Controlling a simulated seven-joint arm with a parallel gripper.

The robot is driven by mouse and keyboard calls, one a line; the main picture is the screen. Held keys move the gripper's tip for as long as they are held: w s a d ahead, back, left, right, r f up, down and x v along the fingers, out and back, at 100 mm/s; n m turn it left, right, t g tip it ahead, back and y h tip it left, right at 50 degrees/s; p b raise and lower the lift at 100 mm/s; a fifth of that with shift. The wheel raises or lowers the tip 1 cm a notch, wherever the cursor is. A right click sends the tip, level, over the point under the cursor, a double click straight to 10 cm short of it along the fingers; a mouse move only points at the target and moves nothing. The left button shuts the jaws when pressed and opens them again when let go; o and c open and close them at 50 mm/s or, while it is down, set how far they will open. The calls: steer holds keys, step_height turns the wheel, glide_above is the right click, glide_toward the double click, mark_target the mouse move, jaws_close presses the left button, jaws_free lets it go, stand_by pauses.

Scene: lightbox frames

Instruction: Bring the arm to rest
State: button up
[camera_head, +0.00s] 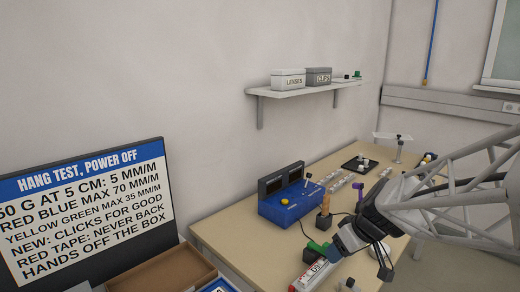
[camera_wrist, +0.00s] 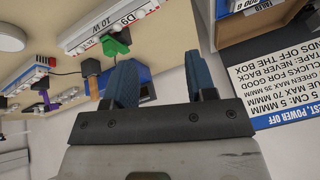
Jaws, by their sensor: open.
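My gripper (camera_head: 347,240) hangs over the front part of the table in the head view, with the grey arm reaching in from the right. In the wrist view its two blue fingers stand apart with nothing between them, so my gripper (camera_wrist: 160,82) is open and empty. The table (camera_head: 240,238) lies below it. A long white and red labelled box (camera_head: 304,280) is close to the fingers in the head view; the wrist view also shows this box (camera_wrist: 108,28). Part of the table is hidden behind the arm.
A blue box (camera_head: 285,205) with dark displays stands at the table's back. A green piece (camera_head: 316,248) and a wooden block (camera_head: 324,221) are near the gripper. A sign board (camera_head: 90,215) and a cardboard tray (camera_head: 170,272) are at left. A shelf (camera_head: 300,92) hangs above.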

steer(key=s+r+m+h, duration=0.2)
steer(key=s+m, duration=0.1)
steer(key=s, duration=0.6)
steer(key=s+a+r+m+h, duration=0.1)
steer(key=s+r+m+h, duration=0.1)
steer(key=s, duration=0.8)
steer(key=shift+s+a+r+m+g+h, duration=0.15)
steer(key=shift+s+r+m+g+h, duration=0.2)
steer(key=shift+r+m, duration=0.3)
